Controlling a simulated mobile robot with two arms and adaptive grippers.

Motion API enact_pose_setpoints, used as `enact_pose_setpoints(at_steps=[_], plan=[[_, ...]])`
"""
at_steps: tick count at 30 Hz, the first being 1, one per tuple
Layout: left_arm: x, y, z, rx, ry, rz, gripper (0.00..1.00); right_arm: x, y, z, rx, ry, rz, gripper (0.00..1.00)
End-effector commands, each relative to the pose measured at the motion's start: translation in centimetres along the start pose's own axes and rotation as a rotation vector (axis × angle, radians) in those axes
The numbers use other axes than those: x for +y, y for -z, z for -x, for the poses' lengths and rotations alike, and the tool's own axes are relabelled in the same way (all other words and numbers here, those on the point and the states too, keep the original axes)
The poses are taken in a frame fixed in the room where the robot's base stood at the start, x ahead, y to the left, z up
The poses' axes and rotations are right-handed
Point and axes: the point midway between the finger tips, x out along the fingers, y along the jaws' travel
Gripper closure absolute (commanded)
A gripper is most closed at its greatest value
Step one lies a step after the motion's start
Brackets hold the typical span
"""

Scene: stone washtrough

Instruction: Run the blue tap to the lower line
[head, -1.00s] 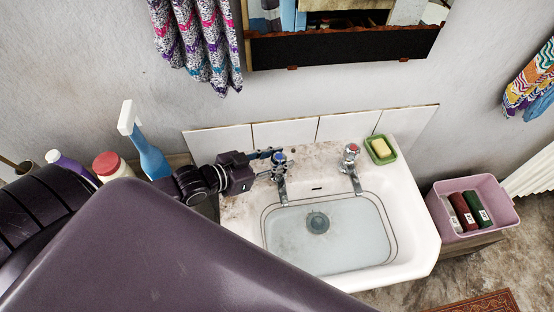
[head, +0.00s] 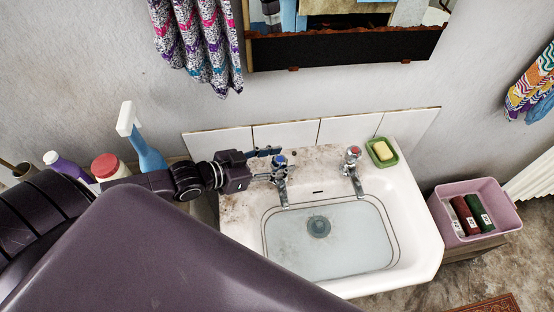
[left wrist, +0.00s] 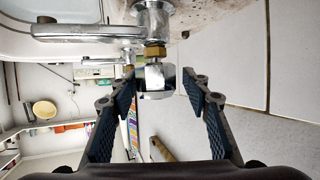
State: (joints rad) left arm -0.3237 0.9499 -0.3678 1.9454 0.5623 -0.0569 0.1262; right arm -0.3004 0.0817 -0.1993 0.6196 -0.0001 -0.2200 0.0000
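The blue tap (head: 280,161) stands at the left of the white basin (head: 428,240), its spout (head: 283,194) pointing over the bowl. My left gripper (head: 268,165) is at the tap's head from the left. In the left wrist view, its fingers (left wrist: 158,78) are open on either side of the chrome tap head (left wrist: 155,80), with gaps. Bluish water (head: 345,243) lies in the bowl over the drain (head: 318,227). Two dark lines (head: 393,225) ring the bowl wall; the water's edge looks near the lower one, but I cannot tell exactly. My right gripper is out of view.
A red-marked tap (head: 352,155) stands to the right, with a yellow soap in a green dish (head: 382,153) beyond it. A spray bottle (head: 150,155) and other bottles stand left, near my arm. A pink bin (head: 490,205) stands right of the basin.

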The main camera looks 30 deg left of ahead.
Motion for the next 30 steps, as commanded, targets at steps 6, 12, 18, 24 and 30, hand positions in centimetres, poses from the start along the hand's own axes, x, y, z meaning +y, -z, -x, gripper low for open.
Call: enact_pose_setpoints(at_steps=[6,12,18,24,30], plan=[[0.2,-0.1,0.0,-0.001,-0.002,0.002,0.51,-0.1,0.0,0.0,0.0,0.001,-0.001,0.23],[0.2,-0.1,0.4,-0.002,-0.002,0.003,0.51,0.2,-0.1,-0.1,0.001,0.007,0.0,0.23],[0.2,-0.3,2.2,-0.006,-0.003,0.004,0.51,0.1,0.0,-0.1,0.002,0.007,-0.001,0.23],[0.2,-0.3,4.5,-0.005,-0.003,0.004,0.51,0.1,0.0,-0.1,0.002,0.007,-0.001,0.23],[0.1,-0.2,6.5,-0.004,-0.003,0.005,0.51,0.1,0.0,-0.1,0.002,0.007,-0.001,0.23]])
